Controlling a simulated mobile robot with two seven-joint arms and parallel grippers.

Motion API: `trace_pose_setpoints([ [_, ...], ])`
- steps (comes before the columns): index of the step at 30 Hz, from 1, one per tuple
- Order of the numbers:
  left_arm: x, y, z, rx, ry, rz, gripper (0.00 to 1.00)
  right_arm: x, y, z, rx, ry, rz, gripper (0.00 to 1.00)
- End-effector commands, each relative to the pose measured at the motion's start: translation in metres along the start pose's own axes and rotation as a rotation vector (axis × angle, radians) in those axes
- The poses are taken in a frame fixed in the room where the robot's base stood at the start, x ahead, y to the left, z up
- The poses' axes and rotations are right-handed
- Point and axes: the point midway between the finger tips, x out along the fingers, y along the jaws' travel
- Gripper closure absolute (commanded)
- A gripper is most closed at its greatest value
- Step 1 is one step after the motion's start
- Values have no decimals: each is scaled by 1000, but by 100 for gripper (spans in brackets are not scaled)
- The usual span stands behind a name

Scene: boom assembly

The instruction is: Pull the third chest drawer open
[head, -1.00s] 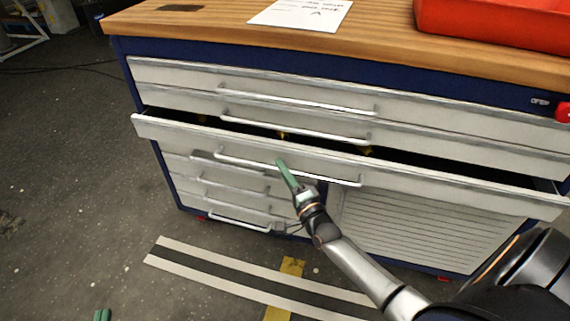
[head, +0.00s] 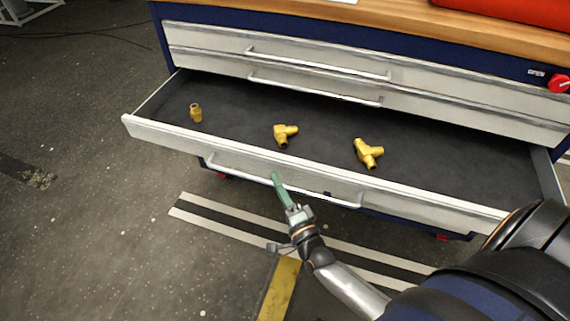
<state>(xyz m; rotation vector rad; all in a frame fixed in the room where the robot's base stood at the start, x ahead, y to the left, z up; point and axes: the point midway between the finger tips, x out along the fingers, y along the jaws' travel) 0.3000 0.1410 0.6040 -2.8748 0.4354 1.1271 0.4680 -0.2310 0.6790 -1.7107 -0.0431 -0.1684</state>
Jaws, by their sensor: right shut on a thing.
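The third chest drawer (head: 420,198) is pulled well out of the blue tool chest. Its dark floor shows, with three brass fittings on it: a small one (head: 196,113) at the left, an elbow (head: 285,134) in the middle and a tee (head: 367,153) further right. My right gripper (head: 277,182) has green fingers and is shut on the drawer's handle (head: 235,170), near the middle of the bar. My left gripper is not in view.
The two drawers above (head: 300,52) are shut. A wooden worktop (head: 400,22) with a red bin (head: 520,12) lies above them. The open drawer overhangs the floor, which has striped tape (head: 225,225) and is clear at the left.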

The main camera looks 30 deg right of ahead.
Motion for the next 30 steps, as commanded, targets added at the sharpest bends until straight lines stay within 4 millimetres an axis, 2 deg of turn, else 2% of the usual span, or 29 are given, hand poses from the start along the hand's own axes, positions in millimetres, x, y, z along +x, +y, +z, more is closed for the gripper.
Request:
trace_pose_setpoints([
  [3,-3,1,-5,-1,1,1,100,-15,-5,14,1,-1,2,100],
  [9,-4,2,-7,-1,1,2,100,-28,-8,28,-1,0,0,100],
  [25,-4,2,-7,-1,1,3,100,-33,-9,33,-1,0,0,100],
  [26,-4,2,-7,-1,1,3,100,-33,-9,33,-1,0,0,81],
  [30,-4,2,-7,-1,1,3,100,-33,-9,33,-1,0,-1,65],
])
